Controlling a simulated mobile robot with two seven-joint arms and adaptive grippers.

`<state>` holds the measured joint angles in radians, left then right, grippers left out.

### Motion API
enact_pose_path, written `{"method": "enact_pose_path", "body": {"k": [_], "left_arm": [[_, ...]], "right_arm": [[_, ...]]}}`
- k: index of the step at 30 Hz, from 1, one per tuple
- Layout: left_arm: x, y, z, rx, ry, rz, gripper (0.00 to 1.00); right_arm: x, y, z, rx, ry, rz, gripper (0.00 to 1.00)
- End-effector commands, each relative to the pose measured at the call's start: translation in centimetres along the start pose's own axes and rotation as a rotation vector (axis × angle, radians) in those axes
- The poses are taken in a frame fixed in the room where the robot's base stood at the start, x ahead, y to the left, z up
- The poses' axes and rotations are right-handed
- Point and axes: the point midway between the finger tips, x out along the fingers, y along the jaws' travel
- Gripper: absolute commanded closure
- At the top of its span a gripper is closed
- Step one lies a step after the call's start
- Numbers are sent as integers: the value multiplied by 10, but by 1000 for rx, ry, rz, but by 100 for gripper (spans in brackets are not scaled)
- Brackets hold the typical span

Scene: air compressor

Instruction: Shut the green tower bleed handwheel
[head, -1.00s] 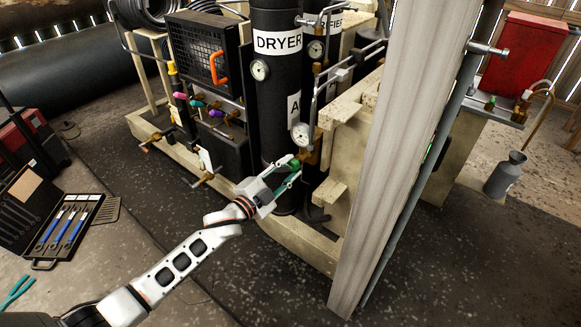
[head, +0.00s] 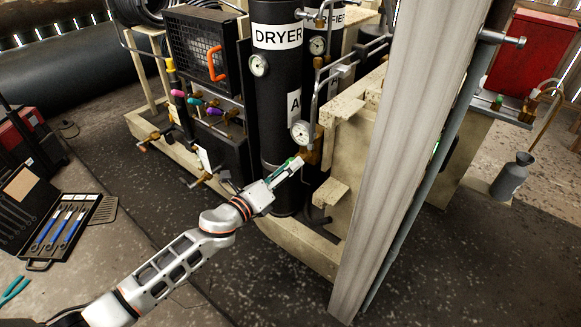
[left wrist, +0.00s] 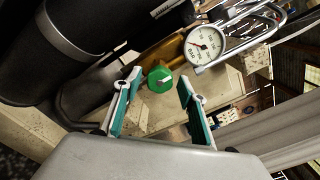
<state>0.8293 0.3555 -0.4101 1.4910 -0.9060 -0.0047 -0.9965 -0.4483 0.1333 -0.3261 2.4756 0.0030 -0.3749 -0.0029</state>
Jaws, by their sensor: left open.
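The green handwheel (left wrist: 160,79) is a small round knob with a pale mark in the left wrist view. It sits on a brass valve body (left wrist: 172,50) beside a white dial gauge (left wrist: 204,45). My left gripper (left wrist: 159,84) is open, with one teal-padded finger on each side of the handwheel in that view. I cannot tell whether either finger touches it. In the head view my left gripper (head: 294,165) reaches the base of the black dryer tower (head: 273,110), and its fingers largely hide the handwheel. My right gripper is not in view.
A pale post (head: 405,160) stands close on the right. A beige block (head: 345,135) and skid frame flank the valve. Other coloured valves (head: 205,105) are to the left. An open tool case (head: 65,225) lies on the floor at left.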

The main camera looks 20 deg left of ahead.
Motion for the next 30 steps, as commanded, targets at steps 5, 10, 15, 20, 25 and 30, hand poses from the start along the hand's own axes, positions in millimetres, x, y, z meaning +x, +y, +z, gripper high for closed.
{"method": "enact_pose_path", "body": {"k": [5,10,15,20,25,30], "left_arm": [[-16,0,0,-1,0,0,59],[-34,-1,1,-1,0,-1,59],[-52,0,0,-3,1,0,59],[-59,0,0,-3,1,0,59],[-60,0,0,-3,1,0,59],[-60,0,0,-3,1,0,59]], "right_arm": [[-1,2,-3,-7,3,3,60],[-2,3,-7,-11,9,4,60],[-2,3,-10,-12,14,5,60],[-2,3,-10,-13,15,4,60],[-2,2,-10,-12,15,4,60],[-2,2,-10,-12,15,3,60]]}}
